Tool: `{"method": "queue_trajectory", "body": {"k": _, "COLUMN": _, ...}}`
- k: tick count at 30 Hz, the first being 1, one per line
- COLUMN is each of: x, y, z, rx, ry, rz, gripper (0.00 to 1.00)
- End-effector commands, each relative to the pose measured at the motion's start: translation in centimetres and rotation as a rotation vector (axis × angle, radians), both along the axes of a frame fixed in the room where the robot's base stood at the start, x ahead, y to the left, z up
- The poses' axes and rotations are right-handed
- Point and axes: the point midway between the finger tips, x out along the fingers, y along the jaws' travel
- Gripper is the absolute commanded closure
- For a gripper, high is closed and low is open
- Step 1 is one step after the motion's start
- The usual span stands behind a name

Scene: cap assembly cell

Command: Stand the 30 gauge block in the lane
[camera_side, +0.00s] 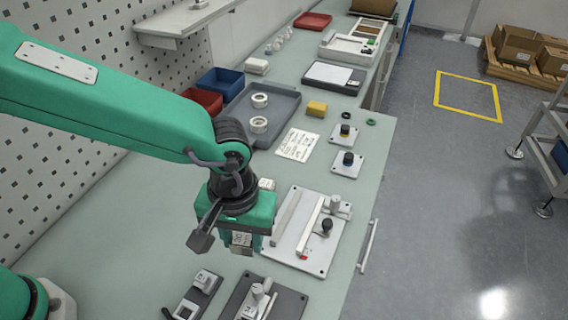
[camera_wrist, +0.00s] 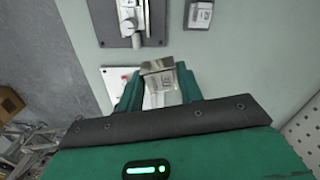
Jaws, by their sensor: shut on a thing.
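My gripper (camera_side: 241,242) is shut on a shiny steel gauge block (camera_side: 241,239) and holds it above the bench. The mark on the block is too small to read. In the wrist view the block (camera_wrist: 160,88) sits between the two green fingers (camera_wrist: 158,92). A light plate (camera_side: 318,262) with two parallel rails (camera_side: 286,219) lies to the right of my gripper in the side view. The lane appears to be the strip between these rails. The plate carries a black-knobbed clamp (camera_side: 326,227) and a red spot. My gripper hides part of the plate's left side.
A dark holder (camera_side: 201,293) with a small block stands at the front, beside a dark plate with a metal clamp (camera_side: 257,301). Another small block (camera_side: 267,184) sits behind my gripper. Two knobbed fixtures (camera_side: 347,159), a label sheet (camera_side: 297,145) and a grey tray (camera_side: 282,98) lie farther back.

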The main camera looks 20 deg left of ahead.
Motion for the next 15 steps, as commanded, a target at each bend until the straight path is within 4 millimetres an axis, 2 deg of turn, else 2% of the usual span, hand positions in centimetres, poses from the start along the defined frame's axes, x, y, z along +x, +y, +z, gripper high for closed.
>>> {"method": "queue_trajectory", "body": {"k": 15, "x": 6.9, "y": -2.7, "z": -0.5, "rx": 0.0, "ry": 0.0, "rz": 0.591, "gripper": 0.95}}
